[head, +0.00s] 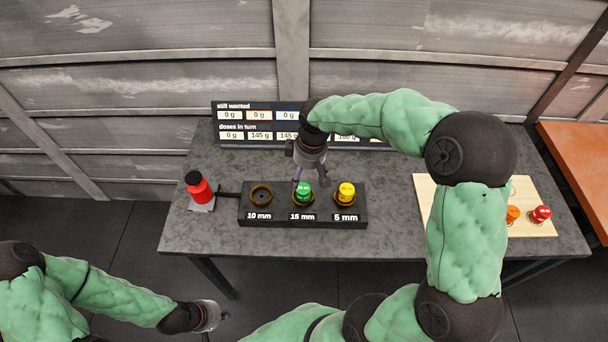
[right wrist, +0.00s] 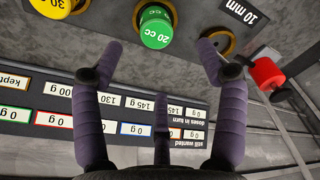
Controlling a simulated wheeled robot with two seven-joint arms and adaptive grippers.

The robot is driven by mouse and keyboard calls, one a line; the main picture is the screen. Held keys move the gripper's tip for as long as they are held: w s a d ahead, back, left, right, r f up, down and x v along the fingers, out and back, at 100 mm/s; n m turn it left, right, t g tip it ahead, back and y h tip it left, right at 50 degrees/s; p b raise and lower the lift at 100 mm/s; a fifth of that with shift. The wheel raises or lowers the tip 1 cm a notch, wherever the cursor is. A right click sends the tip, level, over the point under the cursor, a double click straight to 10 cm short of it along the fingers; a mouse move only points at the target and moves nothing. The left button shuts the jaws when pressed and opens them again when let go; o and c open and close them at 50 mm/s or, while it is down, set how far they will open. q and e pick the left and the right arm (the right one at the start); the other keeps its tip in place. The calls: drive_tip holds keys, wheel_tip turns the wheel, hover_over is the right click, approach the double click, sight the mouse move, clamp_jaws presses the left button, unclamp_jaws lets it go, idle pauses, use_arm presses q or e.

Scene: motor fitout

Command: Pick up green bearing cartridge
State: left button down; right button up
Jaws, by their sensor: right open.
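The green bearing cartridge (head: 303,191) sits upright in the middle seat, marked 15 mm, of a black block (head: 270,215). It also shows in the right wrist view (right wrist: 156,28), with "20 cc" on its top. My right gripper (head: 302,178) is open and empty, just behind and above the cartridge. In the right wrist view the spread purple fingers (right wrist: 160,50) point towards it, and the cartridge lies just beyond their tips, apart from them. My left gripper (head: 215,315) is low at the lower left, off the table; its fingers are too small to read.
The 10 mm seat (head: 261,194) is empty. A yellow cartridge (head: 346,191) stands in the 5 mm seat. A red, black-topped object (head: 198,188) stands at the left. A sign board (head: 240,131) stands behind the block. A wooden board (head: 532,225) at the right holds orange and red pieces.

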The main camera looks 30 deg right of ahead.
hover_over(303, 188)
drive_tip(key=f, duration=0.2)
drive_tip(key=s+f+b, duration=0.1)
drive_tip(key=f, duration=0.1)
drive_tip(key=shift+w+f+b, duration=0.2)
drive_tip(key=shift+f, duration=0.85)
drive_tip(key=shift+w+f+b, duration=0.15)
drive_tip(key=shift+f+b, duration=0.05)
drive_tip(key=shift+f, duration=0.8)
drive_tip(key=shift+w+f+b, duration=0.2)
drive_tip(key=shift+f, duration=0.85)
drive_tip(key=shift+r, duration=0.1)
clamp_jaws()
